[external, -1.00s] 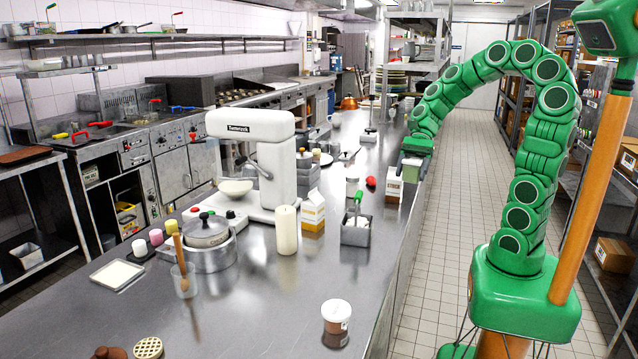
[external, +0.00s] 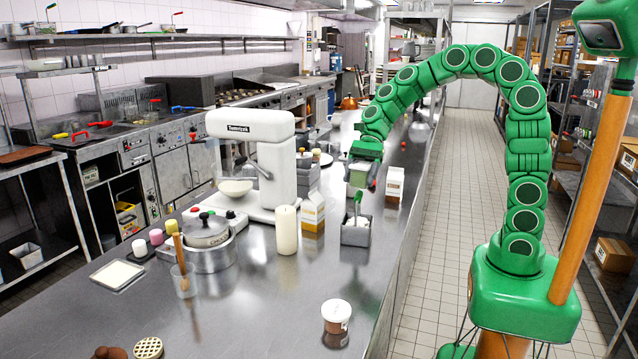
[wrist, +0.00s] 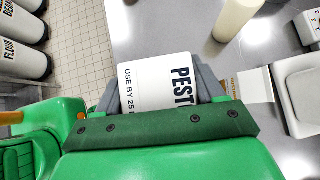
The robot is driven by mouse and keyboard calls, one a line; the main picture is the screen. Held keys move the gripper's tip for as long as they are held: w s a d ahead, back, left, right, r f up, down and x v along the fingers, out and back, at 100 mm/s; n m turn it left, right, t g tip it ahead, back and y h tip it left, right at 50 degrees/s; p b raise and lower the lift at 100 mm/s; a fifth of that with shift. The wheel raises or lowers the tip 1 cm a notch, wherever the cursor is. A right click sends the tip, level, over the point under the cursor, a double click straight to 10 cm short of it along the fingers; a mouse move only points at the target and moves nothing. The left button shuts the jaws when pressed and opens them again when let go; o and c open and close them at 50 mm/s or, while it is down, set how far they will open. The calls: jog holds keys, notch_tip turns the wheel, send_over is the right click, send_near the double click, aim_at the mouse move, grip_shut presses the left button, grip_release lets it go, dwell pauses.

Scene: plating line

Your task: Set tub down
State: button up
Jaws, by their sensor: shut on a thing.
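My gripper (external: 360,172) is shut on a small pale tub (external: 358,180), which it holds by the sides. The tub appears above the counter, behind the metal container with the green-handled tool; the gap under it is hard to judge. In the wrist view, the tub's white lid (wrist: 150,85) faces the camera and reads "PEST" and "USE BY 25", partly cut off by the green cover. The grey jaws stand on both sides of the lid. The steel counter (external: 260,315) lies below.
A labelled box (external: 394,186) stands to the right. The mixer (external: 270,165) is left. The front counter is mostly clear around a brown-labelled tub (external: 336,314).

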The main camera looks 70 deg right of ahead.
jog(key=w+a+n+g, duration=0.1)
jog(key=w+a, duration=0.2)
jog(key=a, duration=1.4)
jog(key=w+a, duration=0.4)
jog(key=a, duration=1.3)
jog(key=shift+w+a+f, duration=1.35)
jog(key=shift+w+f, duration=0.5)
jog(key=shift+f, duration=0.65)
jog(key=shift+w+a+f, duration=1.35)
jog(key=shift+w+f, duration=0.55)
jog(key=shift+f, duration=0.6)
jog(key=shift+w+a+f, duration=1.35)
jog(key=shift+w+f, duration=0.5)
jog(key=shift+f, duration=2.3)
jog(key=shift+f, duration=0.1)
